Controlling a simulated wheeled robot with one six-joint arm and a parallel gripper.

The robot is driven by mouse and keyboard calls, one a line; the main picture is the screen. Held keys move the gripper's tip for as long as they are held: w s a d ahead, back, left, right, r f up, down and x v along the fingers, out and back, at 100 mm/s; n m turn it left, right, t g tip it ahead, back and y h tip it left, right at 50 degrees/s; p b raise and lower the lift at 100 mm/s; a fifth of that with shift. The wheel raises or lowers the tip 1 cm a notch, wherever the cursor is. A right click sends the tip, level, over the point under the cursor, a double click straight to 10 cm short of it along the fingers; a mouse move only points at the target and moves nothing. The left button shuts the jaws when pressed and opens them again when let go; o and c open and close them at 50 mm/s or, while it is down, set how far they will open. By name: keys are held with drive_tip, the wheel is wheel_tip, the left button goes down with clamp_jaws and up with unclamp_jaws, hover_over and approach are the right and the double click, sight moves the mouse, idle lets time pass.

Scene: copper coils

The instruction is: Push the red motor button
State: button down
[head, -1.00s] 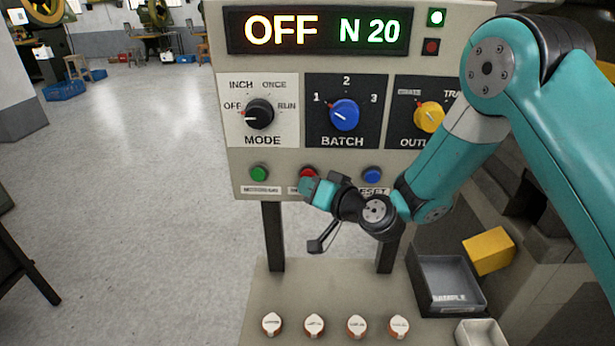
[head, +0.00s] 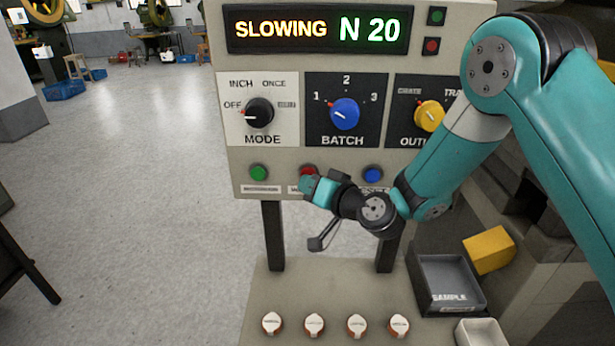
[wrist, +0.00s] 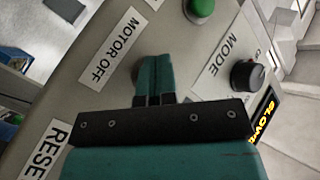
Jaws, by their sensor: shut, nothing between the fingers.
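The red motor button (head: 308,170) is on the lower row of the grey control panel (head: 240,185), partly covered by my gripper. My gripper (head: 307,186) is shut and empty, with its fingertips at the button. In the wrist view my closed gripper (wrist: 155,62) hides nearly all of the button beside the "MOTOR OFF" label (wrist: 110,47). I cannot tell whether the tips touch it. The display (head: 318,30) reads "SLOWING N 20". The mode knob (head: 259,113) points to OFF.
A green button (head: 259,173) is left of the red one and a blue button (head: 372,174) is to its right. The blue batch knob (head: 345,114) and yellow knob (head: 429,116) are above. Below are a grey sample tray (head: 447,281) and several round white-topped pieces.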

drive_tip(key=shift+s+b, duration=0.45)
drive_tip(key=shift+s, duration=0.3)
drive_tip(key=s+b, duration=0.3)
drive_tip(key=s, duration=0.2)
drive_tip(key=shift+a, duration=0.1)
idle(0.5)
drive_tip(key=s+d+r+n+g, duration=0.2)
drive_tip(key=s+r+n+g, duration=0.4)
drive_tip(key=s, duration=0.5)
drive_tip(key=s+d+r+g+h, duration=0.1)
drive_tip(key=s+d+g+h, duration=0.5)
drive_tip(key=s+d, duration=0.6)
drive_tip(key=s+h, duration=0.1)
drive_tip(key=s, duration=0.2)
drive_tip(key=shift+d, duration=0.35)
